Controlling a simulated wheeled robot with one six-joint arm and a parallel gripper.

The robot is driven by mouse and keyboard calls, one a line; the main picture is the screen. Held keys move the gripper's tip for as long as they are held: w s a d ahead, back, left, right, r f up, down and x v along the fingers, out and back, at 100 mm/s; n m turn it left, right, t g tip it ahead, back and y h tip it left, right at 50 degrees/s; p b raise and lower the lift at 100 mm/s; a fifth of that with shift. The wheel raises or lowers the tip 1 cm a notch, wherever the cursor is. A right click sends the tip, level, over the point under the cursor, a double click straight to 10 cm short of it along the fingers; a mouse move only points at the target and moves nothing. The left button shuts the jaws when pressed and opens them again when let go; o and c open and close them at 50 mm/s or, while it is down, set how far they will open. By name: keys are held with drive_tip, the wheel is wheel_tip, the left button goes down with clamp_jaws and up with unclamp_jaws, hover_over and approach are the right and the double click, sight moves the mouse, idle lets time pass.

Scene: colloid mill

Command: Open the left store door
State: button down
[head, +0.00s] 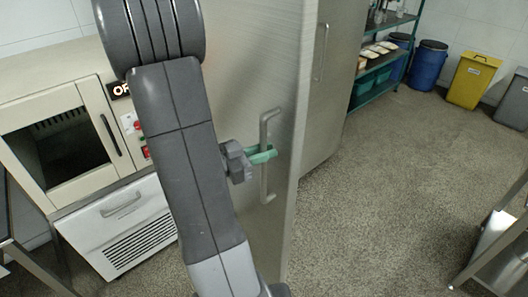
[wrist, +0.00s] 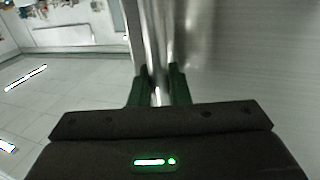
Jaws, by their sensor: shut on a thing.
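The left store door (head: 285,70) is a tall brushed-metal panel standing in the middle of the head view, its edge turned toward me. It carries a vertical bar handle (head: 267,188). My gripper (head: 262,155) is shut on this handle at about its middle, with green fingers around the bar. In the wrist view the handle (wrist: 155,50) runs between the two green fingers, and the door face (wrist: 250,60) fills the right side. My arm hides part of the door in the head view. A second metal door with its own handle (head: 321,52) stands behind to the right.
A beige oven-like machine (head: 60,140) stands to the left, near the door. A green shelf rack (head: 375,75), blue drums (head: 430,65) and a yellow bin (head: 473,80) are at the back right. A metal table (head: 500,240) is at the right edge. The floor between is clear.

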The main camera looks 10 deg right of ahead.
drive_tip(key=c, duration=1.4)
unclamp_jaws()
drive_tip(key=shift+c, duration=0.2)
drive_tip(key=b+v, duration=0.2)
drive_tip(key=v, duration=1.1)
drive_tip(key=shift+a, duration=0.4)
drive_tip(key=p+x, duration=0.2)
drive_tip(key=x, duration=1.2)
drive_tip(key=shift+s, duration=0.1)
